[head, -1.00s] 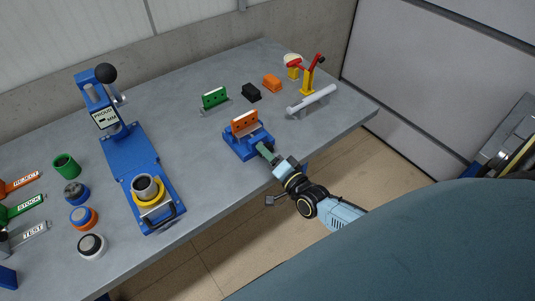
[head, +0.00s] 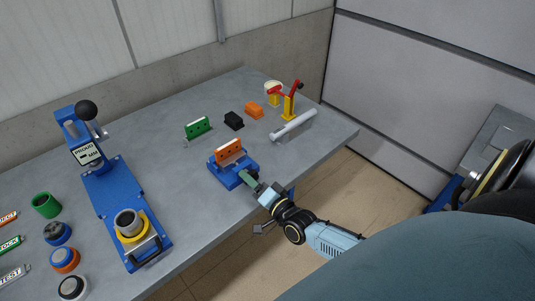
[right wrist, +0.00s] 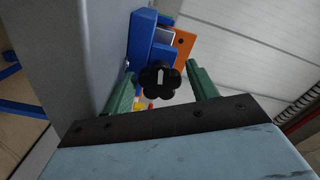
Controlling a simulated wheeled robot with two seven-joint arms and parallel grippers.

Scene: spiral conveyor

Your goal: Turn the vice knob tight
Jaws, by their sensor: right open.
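The blue vice (head: 238,180) stands near the front edge of the bench, with an orange plate (head: 229,152) with holes upright in it. In the right wrist view the black lobed vice knob (right wrist: 159,80) faces me, with the blue vice body (right wrist: 141,42) and orange plate (right wrist: 184,46) behind it. My right gripper (head: 250,178) is at the front of the vice. In the right wrist view its green fingers (right wrist: 163,82) are open, one on each side of the knob, with gaps showing. The knob is hidden in the head view. My left gripper is not in view.
A blue press (head: 115,195) with a yellow ring and grey cup stands to the left. Behind the vice are a green holed plate (head: 197,128), a black block (head: 234,120) and an orange block (head: 254,110). A red-and-yellow clamp (head: 289,105) and grey cylinder (head: 294,126) lie to the right.

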